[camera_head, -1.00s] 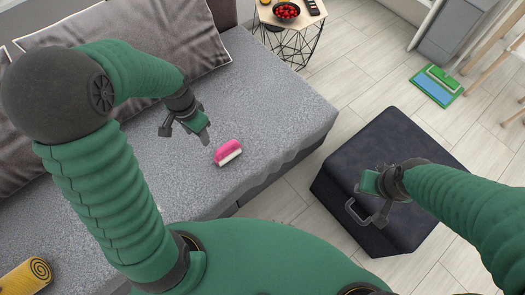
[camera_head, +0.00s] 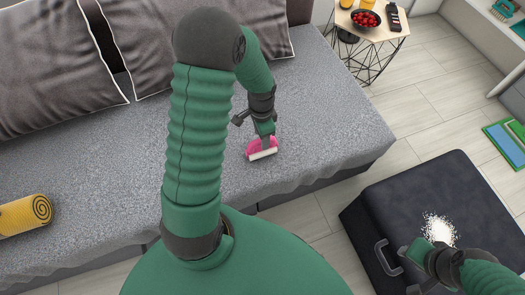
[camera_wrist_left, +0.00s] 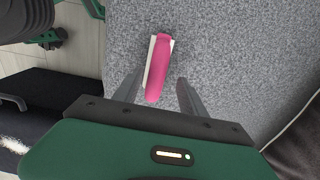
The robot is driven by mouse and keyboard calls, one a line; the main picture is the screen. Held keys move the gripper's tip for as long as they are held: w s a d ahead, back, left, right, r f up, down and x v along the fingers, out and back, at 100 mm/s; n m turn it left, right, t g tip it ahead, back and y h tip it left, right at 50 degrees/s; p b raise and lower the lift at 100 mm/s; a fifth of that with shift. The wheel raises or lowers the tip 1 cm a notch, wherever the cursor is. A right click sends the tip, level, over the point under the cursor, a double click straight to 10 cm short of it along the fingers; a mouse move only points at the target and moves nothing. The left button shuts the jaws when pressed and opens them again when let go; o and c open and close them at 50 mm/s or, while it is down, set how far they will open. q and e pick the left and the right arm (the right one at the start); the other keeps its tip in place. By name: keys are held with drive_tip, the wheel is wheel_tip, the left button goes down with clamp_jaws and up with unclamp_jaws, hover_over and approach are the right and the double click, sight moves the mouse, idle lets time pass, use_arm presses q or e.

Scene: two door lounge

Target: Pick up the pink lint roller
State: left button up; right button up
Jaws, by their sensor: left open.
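The pink lint roller (camera_head: 262,146) with a white roll lies on the grey sofa seat (camera_head: 130,150), near its front right part. My left gripper (camera_head: 260,137) is directly above it, pointing down. In the left wrist view the roller (camera_wrist_left: 158,68) lies just ahead of and partly between the spread fingers of the left gripper (camera_wrist_left: 157,92), which is open and holds nothing. I cannot tell if a finger touches the roller. My right gripper (camera_head: 425,265) is low at the right, over the dark ottoman; its jaws are unclear.
A dark ottoman (camera_head: 435,185) with a metal handle bears a patch of white grains (camera_head: 439,229). A rolled yellow towel (camera_head: 25,215) lies on the sofa at left. Cushions (camera_head: 60,75) line the back. A side table (camera_head: 350,25) holds a bowl of red fruit (camera_head: 366,18).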

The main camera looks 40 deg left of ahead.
use_arm(q)
drive_tip(key=f+b, duration=0.2)
drive_tip(key=f, duration=0.1)
drive_tip(key=f+b, duration=0.1)
drive_tip(key=f, duration=0.1)
drive_tip(key=shift+s+d, duration=0.2)
drive_tip(key=shift+d, duration=0.1)
drive_tip(key=shift+a+r, duration=0.1)
drive_tip(key=shift+c, duration=0.4)
clamp_jaws()
